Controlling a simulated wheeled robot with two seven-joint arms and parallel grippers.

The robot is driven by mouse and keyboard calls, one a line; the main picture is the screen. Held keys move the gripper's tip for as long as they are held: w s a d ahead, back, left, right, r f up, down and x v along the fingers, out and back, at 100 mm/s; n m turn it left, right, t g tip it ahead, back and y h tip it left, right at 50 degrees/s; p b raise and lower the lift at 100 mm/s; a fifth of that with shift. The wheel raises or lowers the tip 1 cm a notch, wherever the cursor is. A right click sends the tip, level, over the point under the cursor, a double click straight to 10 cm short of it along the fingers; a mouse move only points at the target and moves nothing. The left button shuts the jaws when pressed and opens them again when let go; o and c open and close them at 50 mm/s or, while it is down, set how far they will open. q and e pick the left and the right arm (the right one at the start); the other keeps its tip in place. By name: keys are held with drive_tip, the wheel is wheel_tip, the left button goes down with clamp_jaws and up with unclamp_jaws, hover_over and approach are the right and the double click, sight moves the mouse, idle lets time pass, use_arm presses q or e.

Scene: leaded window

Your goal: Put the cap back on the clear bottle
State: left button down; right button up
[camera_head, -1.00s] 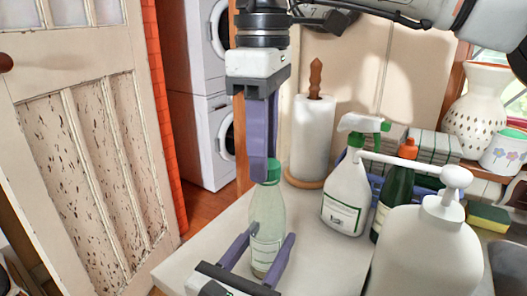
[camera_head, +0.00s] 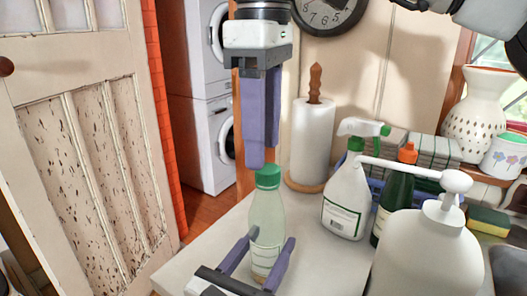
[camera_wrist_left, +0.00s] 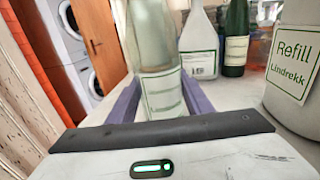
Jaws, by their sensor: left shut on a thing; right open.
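The clear bottle (camera_head: 267,215) stands upright near the counter's front edge. Its green cap (camera_head: 268,178) sits on the bottle's mouth; whether it is screwed tight I cannot tell. My left gripper (camera_head: 272,238) is shut on the bottle's lower body, one finger on each side. In the left wrist view the bottle (camera_wrist_left: 157,60) stands between the fingers, its top out of frame. My right gripper (camera_head: 260,155) points down from above, open and empty, its fingertips just above the cap.
A large white pump bottle (camera_head: 425,250) stands close at the right. Behind are a spray bottle (camera_head: 346,200), a dark green bottle (camera_head: 396,200) and a paper towel roll (camera_head: 312,140). A sponge (camera_head: 488,218) lies near the sink. Bare counter (camera_head: 325,265) lies right of the bottle.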

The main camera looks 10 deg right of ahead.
drive_tip(key=shift+r, duration=0.55)
drive_tip(key=shift+c, duration=0.2)
